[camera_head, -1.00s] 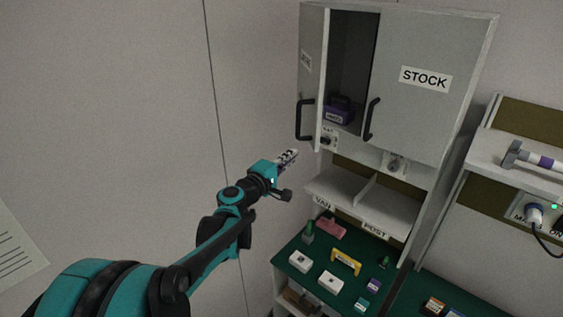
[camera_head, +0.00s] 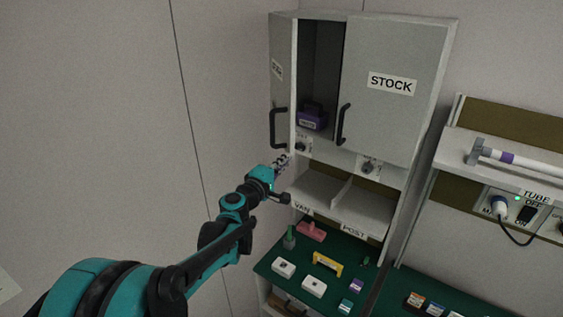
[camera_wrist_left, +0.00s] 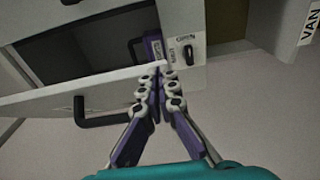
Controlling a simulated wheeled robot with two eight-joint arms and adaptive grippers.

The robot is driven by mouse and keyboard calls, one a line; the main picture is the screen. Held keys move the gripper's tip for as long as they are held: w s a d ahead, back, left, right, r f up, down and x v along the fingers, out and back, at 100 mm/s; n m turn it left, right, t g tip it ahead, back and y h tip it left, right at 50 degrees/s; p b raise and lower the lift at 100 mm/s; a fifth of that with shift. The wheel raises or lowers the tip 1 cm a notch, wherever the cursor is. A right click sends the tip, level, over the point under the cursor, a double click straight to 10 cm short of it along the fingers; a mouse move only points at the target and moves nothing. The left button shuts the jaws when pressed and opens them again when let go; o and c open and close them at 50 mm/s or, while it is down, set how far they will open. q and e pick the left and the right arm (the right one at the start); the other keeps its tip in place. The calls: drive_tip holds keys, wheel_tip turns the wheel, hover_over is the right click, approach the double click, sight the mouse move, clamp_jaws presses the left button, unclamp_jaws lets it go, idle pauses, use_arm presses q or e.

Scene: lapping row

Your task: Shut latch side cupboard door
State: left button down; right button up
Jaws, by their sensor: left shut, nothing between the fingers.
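The grey cupboard's left door (camera_head: 283,90) stands open, swung out towards me, with a black bar handle (camera_head: 279,128). My left gripper (camera_head: 283,161) is shut and empty, just below the door's lower edge in the head view. In the left wrist view the closed fingertips (camera_wrist_left: 160,82) overlap the door's pale edge (camera_wrist_left: 75,86), with the handle (camera_wrist_left: 100,119) to their left. I cannot tell whether they touch the door. A small black latch knob (camera_head: 301,147) sits below the opening; it also shows in the wrist view (camera_wrist_left: 188,53). My right gripper is out of view.
The right door (camera_head: 385,115), labelled STOCK, is shut. A purple case (camera_head: 312,119) stands inside the open compartment. Below are pale shelves (camera_head: 362,206) and a green bench top (camera_head: 272,262) with several small items.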

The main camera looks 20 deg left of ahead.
use_arm(q)
drive_tip(key=shift+w+d+b, duration=0.6)
drive_tip(key=shift+w+d, duration=1.05)
drive_tip(key=shift+d, duration=0.35)
drive_tip(key=shift+w+d+b, duration=0.55)
drive_tip(key=shift+w+d, duration=1.05)
drive_tip(key=shift+d, duration=0.4)
drive_tip(key=shift+w+d+b, duration=0.6)
drive_tip(key=shift+w+d, duration=1.05)
drive_tip(key=shift+d, duration=0.35)
drive_tip(key=shift+s+f, duration=0.1)
